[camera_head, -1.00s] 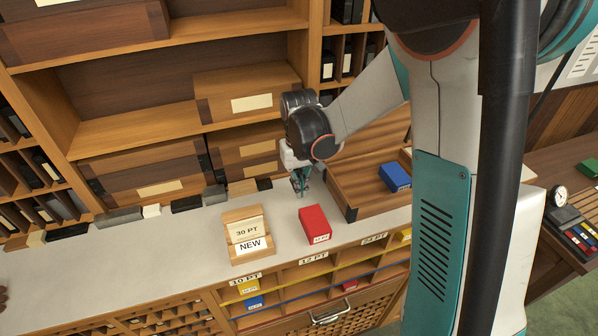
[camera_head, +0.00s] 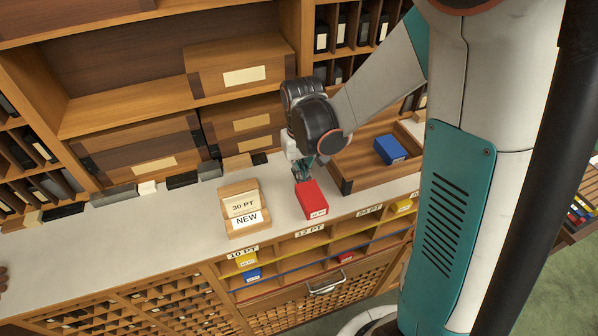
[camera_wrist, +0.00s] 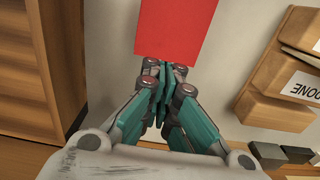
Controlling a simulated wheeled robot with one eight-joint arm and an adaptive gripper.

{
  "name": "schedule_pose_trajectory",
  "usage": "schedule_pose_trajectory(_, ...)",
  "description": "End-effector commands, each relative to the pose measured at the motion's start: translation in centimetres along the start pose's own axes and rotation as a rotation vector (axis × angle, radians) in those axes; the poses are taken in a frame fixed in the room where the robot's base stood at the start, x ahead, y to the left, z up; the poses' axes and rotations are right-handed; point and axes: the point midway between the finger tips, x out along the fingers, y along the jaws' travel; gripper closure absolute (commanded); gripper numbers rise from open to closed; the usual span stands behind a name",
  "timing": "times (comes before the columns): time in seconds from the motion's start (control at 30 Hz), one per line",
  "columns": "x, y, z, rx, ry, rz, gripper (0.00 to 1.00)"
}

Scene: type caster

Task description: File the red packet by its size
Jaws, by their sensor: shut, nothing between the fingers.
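The red packet (camera_head: 312,200) stands on the pale counter, with a small white label low on its front that is too small to read. In the wrist view the red packet (camera_wrist: 175,28) fills the top middle. My gripper (camera_head: 303,174) is just behind the packet in the head view. In the wrist view my gripper (camera_wrist: 163,72) has its teal fingers together, at the packet's near edge, with nothing between them. I cannot tell whether they touch it. Below the counter front are compartments labelled 10 PT (camera_head: 242,253), 12 PT (camera_head: 310,231) and 24 PT (camera_head: 369,211).
A wooden card holder (camera_head: 240,207) reading 30 PT and NEW stands left of the packet. A wooden tray (camera_head: 347,186) with a blue packet (camera_head: 390,149) is at right. Yellow (camera_head: 246,260) and blue (camera_head: 253,274) packets lie under 10 PT.

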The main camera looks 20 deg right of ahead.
Motion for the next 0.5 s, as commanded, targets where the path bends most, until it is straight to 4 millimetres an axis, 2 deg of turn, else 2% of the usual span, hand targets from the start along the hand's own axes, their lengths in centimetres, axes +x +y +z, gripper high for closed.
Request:
schedule_pose_trajectory(0.1, 0.3, 0.0, 1.8, 0.0, -0.002, 0.0, 1.0)
schedule_pose_trajectory(0.2, 0.2, 0.0, 2.8, 0.0, -0.002, 0.0, 1.0)
schedule_pose_trajectory(0.5, 0.1, 0.0, 3.2, 0.0, -0.002, 0.0, 1.0)
